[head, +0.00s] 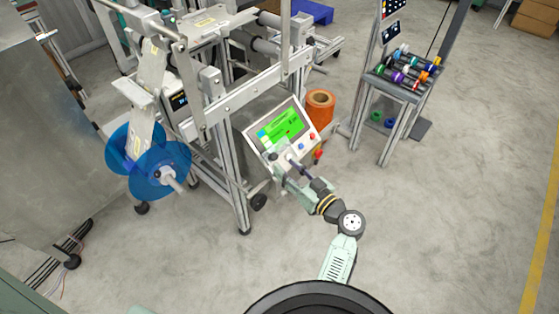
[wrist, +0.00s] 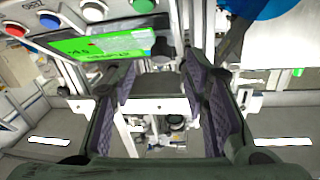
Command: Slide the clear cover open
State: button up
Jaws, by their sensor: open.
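I cannot clearly make out the clear cover in either view. The machine's aluminium frame (head: 240,97) stands at the upper middle of the head view, with rollers and rails. My gripper (head: 282,163) is in front of the machine's control panel, close to its lower edge. In the wrist view my gripper (wrist: 160,82) shows two dark fingers with purple pads, spread apart, with nothing held between them. Frame bars and a roller area show beyond the gap. The control panel's green screen (wrist: 100,47) is close to the left finger in that view.
The control panel (head: 281,134) has a green screen and coloured buttons. A blue reel (head: 174,159) sits at the machine's left. An orange roll (head: 320,106) stands behind the panel. A rack of coloured spools (head: 404,78) stands at the right. The floor at right is clear.

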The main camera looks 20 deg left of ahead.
jog(key=v, duration=0.6)
jog(key=shift+s+d, duration=0.2)
jog(key=shift+d, duration=0.15)
